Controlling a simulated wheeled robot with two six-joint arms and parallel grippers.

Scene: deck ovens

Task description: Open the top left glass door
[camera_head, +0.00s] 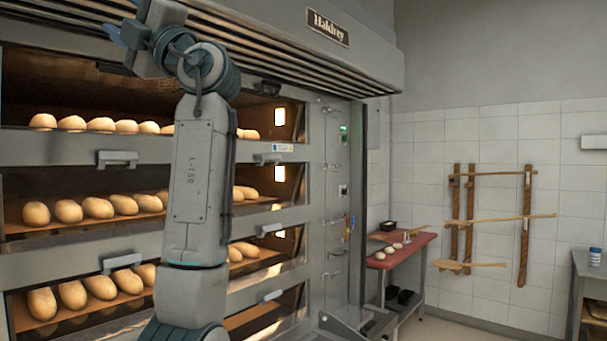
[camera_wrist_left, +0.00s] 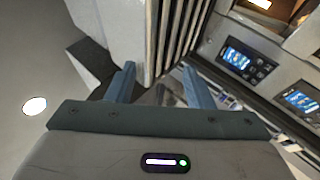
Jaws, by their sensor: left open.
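The top left glass door (camera_head: 80,95) covers the upper left deck of the oven, where a row of loaves shows behind the pane. A grey handle (camera_head: 117,158) sits on the metal bar below that deck. I cannot tell whether this door is fully shut. My left gripper (camera_head: 118,36) is high at the upper left, in front of the oven hood and above the door handle. In the left wrist view its two fingers (camera_wrist_left: 159,86) are apart, with nothing between them. My left arm hides the middle of the oven front. My right gripper is not in view.
The oven hood (camera_head: 290,40) juts out above the decks. Lower decks with loaves have handles at the left (camera_head: 122,262) and right (camera_head: 270,229). A red table (camera_head: 410,248) stands right of the oven. Blue-screened control panels (camera_wrist_left: 240,60) show in the left wrist view.

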